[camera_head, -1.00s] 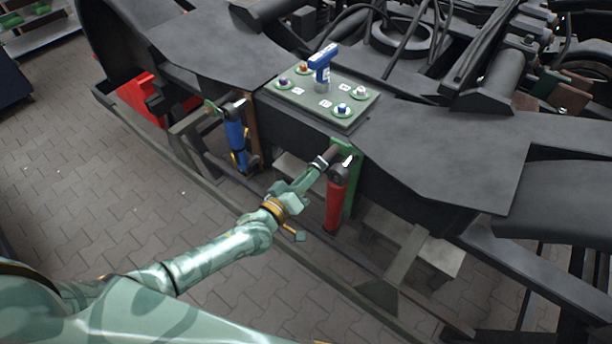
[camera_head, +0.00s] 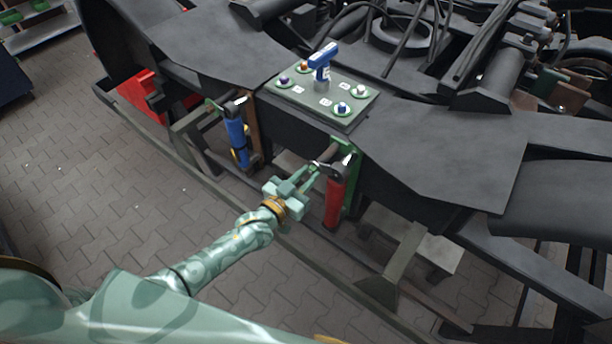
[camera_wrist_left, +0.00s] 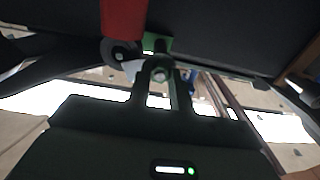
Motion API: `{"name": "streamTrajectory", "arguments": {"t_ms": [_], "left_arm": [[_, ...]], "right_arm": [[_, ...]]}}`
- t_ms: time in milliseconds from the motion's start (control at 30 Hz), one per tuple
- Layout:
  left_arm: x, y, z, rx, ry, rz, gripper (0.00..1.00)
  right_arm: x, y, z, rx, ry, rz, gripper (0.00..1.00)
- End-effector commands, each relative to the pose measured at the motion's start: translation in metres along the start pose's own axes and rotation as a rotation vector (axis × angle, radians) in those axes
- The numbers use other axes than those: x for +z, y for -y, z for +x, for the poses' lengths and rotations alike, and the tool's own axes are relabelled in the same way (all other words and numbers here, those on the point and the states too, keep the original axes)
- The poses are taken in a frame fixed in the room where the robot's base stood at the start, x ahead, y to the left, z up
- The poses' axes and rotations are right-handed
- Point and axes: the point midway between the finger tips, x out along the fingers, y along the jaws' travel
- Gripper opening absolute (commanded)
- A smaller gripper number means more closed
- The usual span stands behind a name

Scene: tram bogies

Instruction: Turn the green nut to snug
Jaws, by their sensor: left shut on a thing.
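My left gripper (camera_head: 312,171) reaches in from the lower left to the end of a dark pin beside the red damper (camera_head: 335,203). Its jaws are shut on the green nut, which is mostly hidden by the fingers in the head view. In the left wrist view the nut (camera_wrist_left: 159,73) shows as a small greyish-green hexagon between the two fingers, with a pale bolt end in its middle. The green bracket (camera_wrist_left: 160,43) is just behind it. How tight the nut sits cannot be seen. My right gripper is not in view.
A blue damper (camera_head: 236,141) hangs to the left by a brown bracket. A plate (camera_head: 312,98) with coloured knobs and a blue-handled tool (camera_head: 322,63) lies on the dark bogie frame (camera_head: 440,150). A long rail (camera_head: 222,185) runs below my forearm. Open paving lies at left.

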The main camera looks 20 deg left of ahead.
Motion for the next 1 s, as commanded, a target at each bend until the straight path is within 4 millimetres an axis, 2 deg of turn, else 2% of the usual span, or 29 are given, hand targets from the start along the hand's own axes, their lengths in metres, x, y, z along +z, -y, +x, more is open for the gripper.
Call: {"name": "streamTrajectory", "arguments": {"t_ms": [633,667,700,733,1000], "left_arm": [[0.0045,-0.0009,-0.0021,0.002,0.011,0.049,0.00],[0.0046,-0.0009,-0.0021,0.002,0.011,0.049,0.29],[0.0043,-0.0008,-0.0020,0.002,0.011,0.049,0.40],[0.0040,-0.0007,-0.0018,0.001,0.010,0.048,0.43],[0.0017,-0.0001,-0.0017,0.001,0.004,0.047,0.43]], "right_arm": [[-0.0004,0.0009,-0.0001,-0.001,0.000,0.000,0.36],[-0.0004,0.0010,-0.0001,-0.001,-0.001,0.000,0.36],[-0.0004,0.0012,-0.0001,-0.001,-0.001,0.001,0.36],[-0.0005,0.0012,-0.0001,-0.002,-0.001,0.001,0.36],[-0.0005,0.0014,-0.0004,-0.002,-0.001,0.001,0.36]]}}
